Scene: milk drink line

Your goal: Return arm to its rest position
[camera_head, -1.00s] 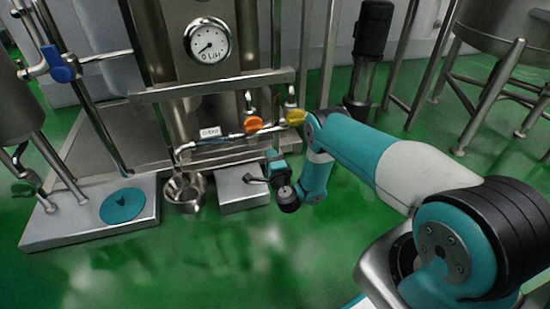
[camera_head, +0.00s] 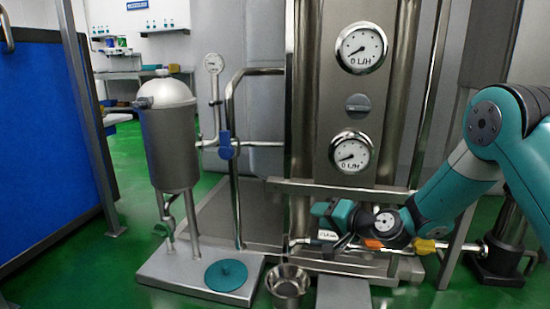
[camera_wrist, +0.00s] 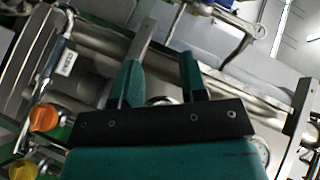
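My gripper (camera_wrist: 160,78) shows in the wrist view with its two teal fingers apart and nothing between them. In the head view my arm reaches in from the right, bent at the elbow, and its end is in front of the lower part of the steel machine (camera_head: 340,105). The fingers are hard to make out there. The orange valve handle (camera_head: 373,244) and the yellow valve handle (camera_head: 424,246) are just below and right of my wrist. In the wrist view the orange handle (camera_wrist: 43,118) and yellow handle (camera_wrist: 23,170) are at the left edge.
A steel bowl (camera_head: 288,289) stands at the bottom centre. A steel base plate (camera_head: 165,268) bears a teal disc (camera_head: 226,275) and a domed vessel (camera_head: 170,150). A blue panel (camera_head: 45,140) stands at the left. Green floor (camera_head: 128,165) is clear between panel and vessel.

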